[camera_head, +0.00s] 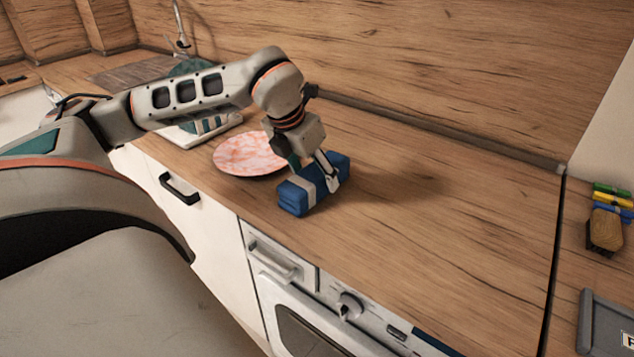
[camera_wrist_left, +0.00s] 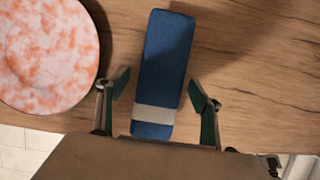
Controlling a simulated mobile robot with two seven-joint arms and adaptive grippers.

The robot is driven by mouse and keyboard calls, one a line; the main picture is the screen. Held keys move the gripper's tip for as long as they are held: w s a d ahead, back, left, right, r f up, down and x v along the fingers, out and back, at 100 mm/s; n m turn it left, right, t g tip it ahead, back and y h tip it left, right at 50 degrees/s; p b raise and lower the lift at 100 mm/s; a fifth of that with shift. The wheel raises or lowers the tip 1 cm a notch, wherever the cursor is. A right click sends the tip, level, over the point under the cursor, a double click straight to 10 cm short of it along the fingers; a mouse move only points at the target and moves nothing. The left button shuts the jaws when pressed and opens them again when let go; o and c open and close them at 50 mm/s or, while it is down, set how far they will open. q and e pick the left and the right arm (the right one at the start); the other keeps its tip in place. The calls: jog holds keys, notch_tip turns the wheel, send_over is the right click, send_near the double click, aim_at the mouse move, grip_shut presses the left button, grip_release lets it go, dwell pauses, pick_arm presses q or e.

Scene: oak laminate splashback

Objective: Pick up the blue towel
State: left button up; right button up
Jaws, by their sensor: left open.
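The blue towel (camera_head: 294,197) is a folded, oblong bundle with a pale band around it, lying on the wooden counter. In the left wrist view the towel (camera_wrist_left: 165,60) lies lengthwise, its banded end nearest my palm. My left gripper (camera_head: 313,175) is over the towel from above. In the left wrist view my left gripper (camera_wrist_left: 160,90) is open, with one finger on each side of the towel near the band and a small gap showing on each side. My right gripper is in neither view.
A pink mottled plate (camera_head: 240,154) lies left of the towel, also close to a finger in the left wrist view (camera_wrist_left: 45,50). A dish rack (camera_head: 200,128) stands behind my arm. The counter (camera_head: 450,230) right of the towel is clear. A brush (camera_head: 605,230) and a grey tray (camera_head: 588,322) lie far right.

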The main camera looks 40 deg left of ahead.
pick_arm(q)
jog(key=x, duration=0.2)
jog(key=shift+w+f, duration=0.1)
jog(key=shift+f, duration=0.2)
jog(key=c, duration=1.3)
jog(key=shift+c, duration=0.2)
jog(key=shift+r, duration=0.2)
